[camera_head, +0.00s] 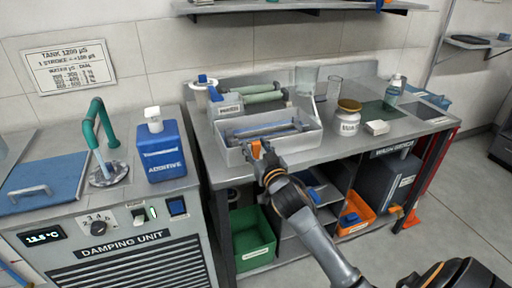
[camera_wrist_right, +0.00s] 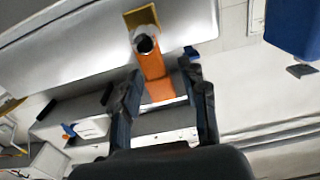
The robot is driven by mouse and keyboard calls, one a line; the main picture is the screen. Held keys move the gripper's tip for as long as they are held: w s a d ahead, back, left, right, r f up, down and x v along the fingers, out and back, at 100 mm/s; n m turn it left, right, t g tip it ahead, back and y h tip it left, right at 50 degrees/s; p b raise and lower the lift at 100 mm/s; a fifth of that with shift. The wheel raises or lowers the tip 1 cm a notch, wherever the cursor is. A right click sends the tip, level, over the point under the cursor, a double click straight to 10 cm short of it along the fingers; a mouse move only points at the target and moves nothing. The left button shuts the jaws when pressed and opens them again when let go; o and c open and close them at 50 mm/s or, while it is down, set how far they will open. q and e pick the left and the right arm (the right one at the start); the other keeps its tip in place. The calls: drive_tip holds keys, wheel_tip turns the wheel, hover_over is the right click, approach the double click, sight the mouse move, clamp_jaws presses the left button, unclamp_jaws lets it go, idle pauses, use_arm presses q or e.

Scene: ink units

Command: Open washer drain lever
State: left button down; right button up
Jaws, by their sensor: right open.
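The washer is a metal tub (camera_head: 235,157) on the wash bench, with long parts lying in it. An orange drain lever (camera_head: 255,148) sits on the tub's front wall, partly hidden by my right gripper (camera_head: 262,163). In the right wrist view the orange lever (camera_wrist_right: 157,88) hangs from a dark round outlet (camera_wrist_right: 146,44) under a yellowish bracket. The fingers of my right gripper (camera_wrist_right: 164,85) are open on either side of the lever's lower part, with visible gaps. I cannot tell whether either finger touches it. My left gripper is in neither view.
A damping unit (camera_head: 120,246) with a blue additive bottle (camera_head: 162,158) stands left of the bench. A green bin (camera_head: 251,236) and an orange bin (camera_head: 355,215) are below the bench. A white jar (camera_head: 346,124) stands right of the tub.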

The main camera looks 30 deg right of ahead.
clamp_jaws()
